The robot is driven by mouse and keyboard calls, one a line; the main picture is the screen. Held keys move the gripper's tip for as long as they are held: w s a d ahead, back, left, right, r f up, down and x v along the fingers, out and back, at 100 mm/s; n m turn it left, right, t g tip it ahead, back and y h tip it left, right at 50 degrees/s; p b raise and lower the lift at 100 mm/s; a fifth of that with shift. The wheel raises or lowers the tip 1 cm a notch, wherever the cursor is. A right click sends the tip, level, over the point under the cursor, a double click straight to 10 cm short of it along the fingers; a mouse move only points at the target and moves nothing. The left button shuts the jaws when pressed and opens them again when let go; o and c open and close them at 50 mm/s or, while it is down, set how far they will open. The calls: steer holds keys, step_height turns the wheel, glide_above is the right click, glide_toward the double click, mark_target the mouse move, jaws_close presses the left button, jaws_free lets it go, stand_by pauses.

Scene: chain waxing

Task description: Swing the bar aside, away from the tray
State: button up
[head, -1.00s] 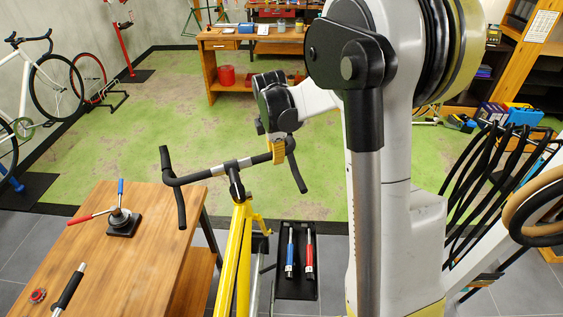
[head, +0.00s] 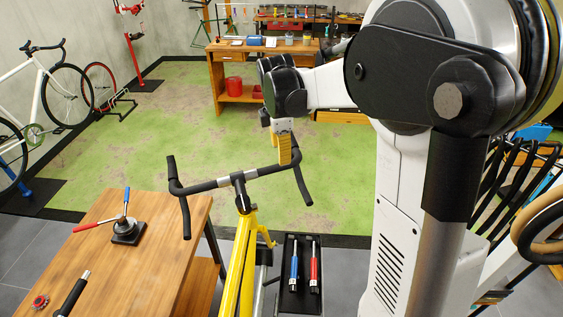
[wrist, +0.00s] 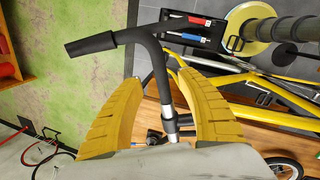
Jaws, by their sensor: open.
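The black handlebar (head: 207,186) is fixed at the front of the yellow bicycle frame (head: 238,265), with both drop ends bent. The black tray (head: 303,306) holds a blue-handled tool (head: 294,265) and a red-handled tool (head: 313,265). It lies to the right of the frame, in the picture below the bar's right drop. My gripper (head: 285,150) is open, at the right part of the bar. In the wrist view the bar (wrist: 158,75) passes between the yellow fingers (wrist: 165,112), with gaps on both sides. Whether the fingers reach around it in depth is unclear.
A workbench (head: 262,50) stands at the back. Open green floor (head: 345,185) lies beyond the bar. My own arm covers much of the right side.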

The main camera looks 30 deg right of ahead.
steer(key=r, duration=0.4)
steer(key=shift+s+a+r, duration=0.25)
steer(key=shift+s+a, duration=0.05)
steer(key=shift+s, duration=0.05)
steer(key=s+a+f+m+t+b, duration=0.2)
steer(key=s+a+f+m+b, duration=0.2)
steer(key=f+b, duration=0.5)
steer(key=s+a+f+m+t+y+b, duration=0.1)
steer(key=s+a+f+m+b, duration=0.4)
steer(key=s+f+b, duration=0.4)
steer(key=s+a+f+m+t+b, duration=0.2)
steer(key=s+a+f+m+b, duration=0.2)
steer(key=f+b, duration=0.7)
steer(key=s+f+m, duration=0.1)
steer(key=s+m, duration=0.1)
steer(key=s, duration=0.1)
steer(key=shift+s+a+f+t, duration=0.15)
steer(key=shift+s+f+t, duration=0.1)
steer(key=shift+t, duration=0.05)
